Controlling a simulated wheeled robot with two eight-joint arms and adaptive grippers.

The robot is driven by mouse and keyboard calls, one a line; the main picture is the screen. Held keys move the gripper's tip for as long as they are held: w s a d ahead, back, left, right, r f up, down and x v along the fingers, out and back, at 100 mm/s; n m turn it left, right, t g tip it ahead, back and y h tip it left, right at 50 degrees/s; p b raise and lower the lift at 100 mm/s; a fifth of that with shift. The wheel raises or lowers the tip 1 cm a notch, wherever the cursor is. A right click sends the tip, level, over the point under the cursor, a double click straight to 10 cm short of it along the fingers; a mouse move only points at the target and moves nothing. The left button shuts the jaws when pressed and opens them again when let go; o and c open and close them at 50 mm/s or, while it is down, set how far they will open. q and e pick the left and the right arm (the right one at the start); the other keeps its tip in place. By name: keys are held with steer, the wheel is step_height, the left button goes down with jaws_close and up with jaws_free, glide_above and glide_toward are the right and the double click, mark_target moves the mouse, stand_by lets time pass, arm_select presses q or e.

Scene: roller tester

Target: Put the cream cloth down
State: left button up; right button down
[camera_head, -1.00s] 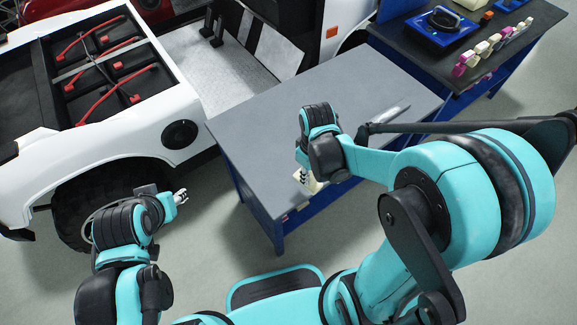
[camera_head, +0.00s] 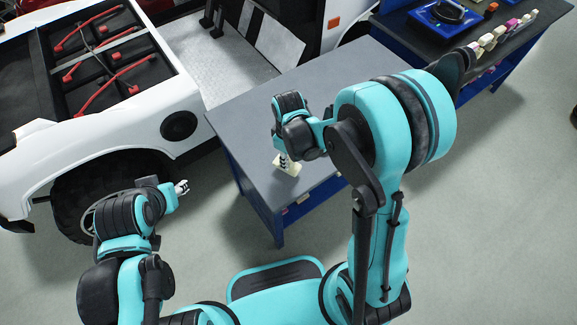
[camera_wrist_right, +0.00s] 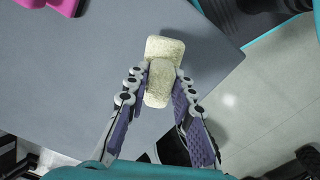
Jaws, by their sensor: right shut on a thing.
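The cream cloth (camera_wrist_right: 164,60) is a thick, rounded, folded pad between the fingers of my right gripper (camera_wrist_right: 160,92) in the right wrist view. The gripper is shut on its near part, and the far part sticks out. In the head view the cloth (camera_head: 287,166) shows as a small pale patch under the right gripper (camera_head: 284,161), over the near side of the grey table (camera_head: 345,75). I cannot tell whether it touches the tabletop. My left gripper (camera_head: 182,187) is left of the table, near the vehicle's wheel, too small to read.
A white vehicle (camera_head: 130,125) stands at the left, close to the table. A darker bench (camera_head: 400,35) behind at the right holds a blue device (camera_head: 440,18) and several pink and cream items. A pink thing (camera_wrist_right: 50,5) lies on the table in the wrist view. Much of the tabletop is bare.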

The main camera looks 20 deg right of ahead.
steer(key=shift+f+b, duration=0.75)
steer(key=shift+f, duration=1.1)
steer(key=shift+f, duration=0.15)
steer(key=c, duration=1.3)
jaws_free()
